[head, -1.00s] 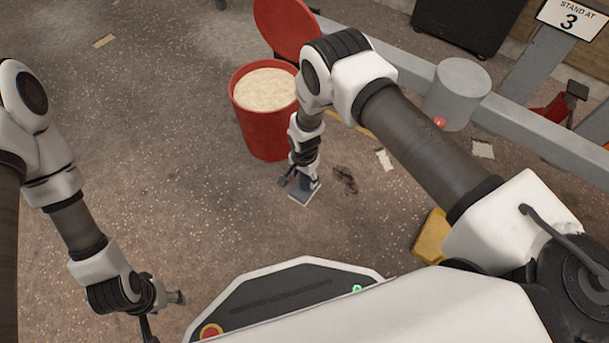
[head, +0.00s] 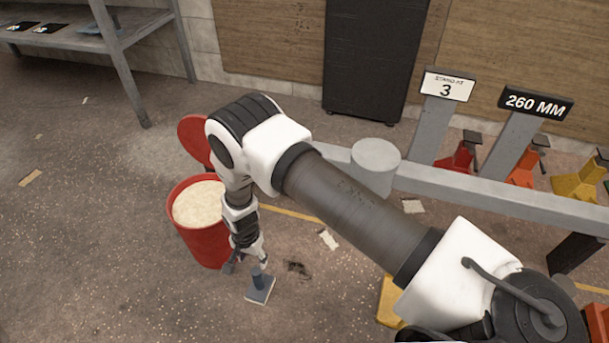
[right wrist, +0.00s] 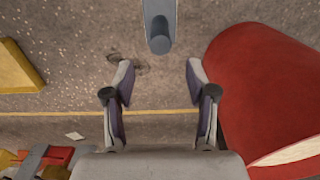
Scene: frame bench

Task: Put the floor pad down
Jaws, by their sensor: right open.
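The floor pad (head: 261,291) is a small blue-grey plate with a short upright post. It lies flat on the floor in front of the red bin, beside a dark stain. My right gripper (head: 246,264) is open just above and beside the post. In the right wrist view, the open fingers (right wrist: 160,85) have only floor between them, and the pad's post (right wrist: 160,38) stands beyond the fingertips, apart from them. My left gripper is out of view.
A red bin of pale granules (head: 203,240) stands close left of my right gripper. A grey beam (head: 470,187) carries a grey cylinder (head: 375,165). A yellow block (head: 388,302) sits at lower right. Jack stands (head: 462,152) are behind the beam.

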